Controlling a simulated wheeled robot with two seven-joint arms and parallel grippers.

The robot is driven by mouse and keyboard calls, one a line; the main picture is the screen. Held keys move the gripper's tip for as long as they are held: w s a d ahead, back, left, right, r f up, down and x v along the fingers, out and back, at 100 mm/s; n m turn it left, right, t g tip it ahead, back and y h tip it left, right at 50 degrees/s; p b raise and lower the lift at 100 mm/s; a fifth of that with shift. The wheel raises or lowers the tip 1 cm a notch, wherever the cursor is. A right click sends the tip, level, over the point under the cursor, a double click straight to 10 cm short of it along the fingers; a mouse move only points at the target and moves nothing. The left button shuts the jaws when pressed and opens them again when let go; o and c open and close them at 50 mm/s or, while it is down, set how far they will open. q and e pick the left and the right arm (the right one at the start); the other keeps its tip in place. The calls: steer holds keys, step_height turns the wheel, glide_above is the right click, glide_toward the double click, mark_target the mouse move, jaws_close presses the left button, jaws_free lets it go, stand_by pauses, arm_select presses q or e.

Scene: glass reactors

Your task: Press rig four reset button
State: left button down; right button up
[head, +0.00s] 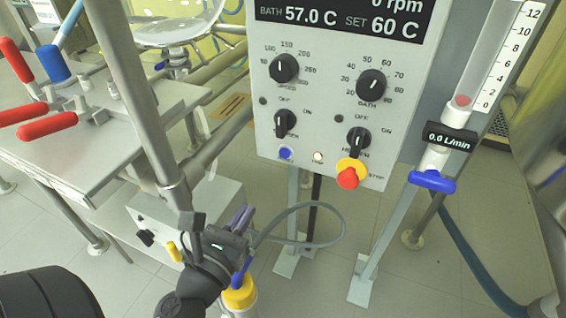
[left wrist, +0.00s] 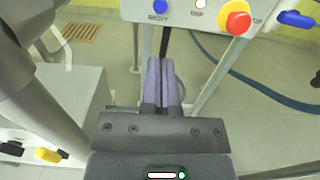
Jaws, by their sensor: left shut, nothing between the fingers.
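The control box (head: 320,110) stands upright in front of me, with a display reading bath 57.0 C and set 60 C. A small blue reset button (head: 285,153) is at its lower left; it also shows near the top of the left wrist view (left wrist: 160,6). No rig number is readable. My left gripper (head: 242,216) is below and left of the button, apart from it. Its fingers (left wrist: 165,64) are shut together, empty, and point towards the box's lower edge. My right gripper is not in view.
A red stop knob on a yellow base (head: 349,172) is right of the blue button. A metal post (head: 150,110) stands left of the box. A blue valve handle (head: 433,181) is at the right. A grey box (head: 190,215) is low behind the left gripper.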

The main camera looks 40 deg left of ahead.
arm_select(q)
steer(key=p, duration=0.1)
glide_toward(283, 155)
steer(key=b+x, duration=0.2)
steer(key=x, duration=0.5)
steer(key=shift+w, duration=0.25)
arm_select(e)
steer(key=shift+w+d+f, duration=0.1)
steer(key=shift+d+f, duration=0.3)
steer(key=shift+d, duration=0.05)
arm_select(q)
steer(key=shift+r, duration=0.1)
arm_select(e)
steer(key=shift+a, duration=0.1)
